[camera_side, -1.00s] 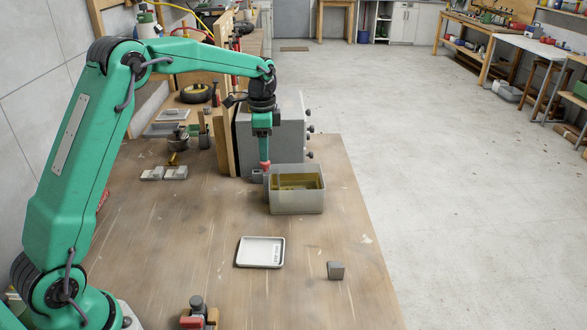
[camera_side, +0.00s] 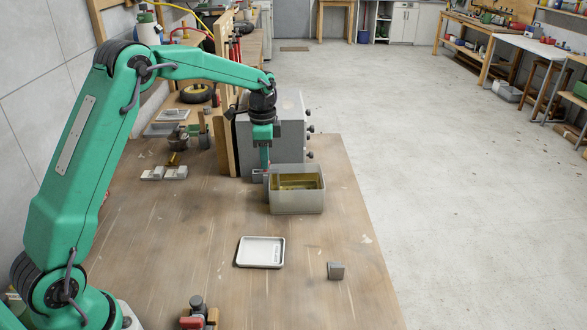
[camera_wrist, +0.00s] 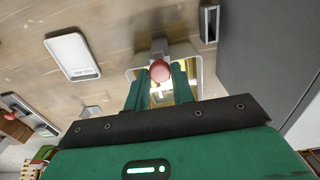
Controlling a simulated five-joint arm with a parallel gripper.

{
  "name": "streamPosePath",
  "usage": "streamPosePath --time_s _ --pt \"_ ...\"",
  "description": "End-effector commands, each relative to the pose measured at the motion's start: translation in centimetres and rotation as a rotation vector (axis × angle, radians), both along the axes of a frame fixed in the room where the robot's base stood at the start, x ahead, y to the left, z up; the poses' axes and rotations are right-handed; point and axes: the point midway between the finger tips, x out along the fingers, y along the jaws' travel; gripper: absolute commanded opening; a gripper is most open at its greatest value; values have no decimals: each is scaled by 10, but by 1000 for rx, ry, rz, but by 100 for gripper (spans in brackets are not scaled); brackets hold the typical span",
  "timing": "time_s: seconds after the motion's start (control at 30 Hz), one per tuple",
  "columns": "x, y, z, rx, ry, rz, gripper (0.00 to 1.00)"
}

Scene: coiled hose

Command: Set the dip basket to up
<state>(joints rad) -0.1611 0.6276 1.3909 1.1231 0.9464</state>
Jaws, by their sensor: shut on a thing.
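The dip tank (camera_side: 297,202) is a pale grey open box holding yellow liquid, on the bench right of my gripper. The dip basket cannot be made out clearly inside it. My gripper (camera_side: 265,169) points down at the tank's left side, by a small grey fitting there. In the wrist view, a round red knob (camera_wrist: 160,71) sits between the two green fingers of my gripper (camera_wrist: 160,82), which are shut on it. The tank's rim (camera_wrist: 194,68) shows behind the fingers. In the side view the knob is mostly hidden by the fingers.
A large grey cabinet (camera_side: 288,137) stands just behind the gripper and tank. A white tray (camera_side: 261,252) and a small grey block (camera_side: 336,271) lie in front. A red and dark object (camera_side: 198,314) is at the near edge. The bench between them is clear.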

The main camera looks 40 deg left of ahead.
Motion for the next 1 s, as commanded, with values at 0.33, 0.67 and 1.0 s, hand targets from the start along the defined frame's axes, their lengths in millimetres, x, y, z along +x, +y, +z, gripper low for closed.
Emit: streamPosePath --time_s 0.33,0.67,1.0 --pt "1 0 38 1 -4 0 0" --pt "0 0 58 1 -2 0 0" --pt "0 0 57 1 -2 0 46"
